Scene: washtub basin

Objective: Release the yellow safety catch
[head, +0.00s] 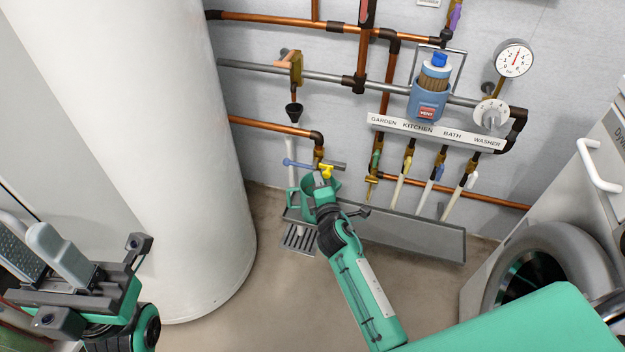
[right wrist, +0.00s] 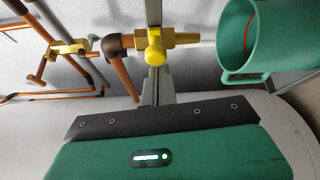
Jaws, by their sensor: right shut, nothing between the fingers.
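The yellow safety catch (head: 326,171) sits on a brass valve at the end of a copper pipe, beside a blue lever (head: 297,164). In the right wrist view the catch (right wrist: 155,48) is a yellow knob straight ahead of my fingers. My right gripper (head: 325,183) is shut and empty, just in front of the catch. Its narrow grey fingers (right wrist: 155,88) point at the catch; I cannot tell whether they touch it. My left gripper (head: 42,258) is open and empty at the lower left, far from the valve.
A green mug (head: 298,198) is close beside my right gripper; it also shows in the right wrist view (right wrist: 267,75). A grey trough (head: 415,236) lies below the labelled valves. A white tank (head: 160,150) stands left, a washer (head: 535,265) right.

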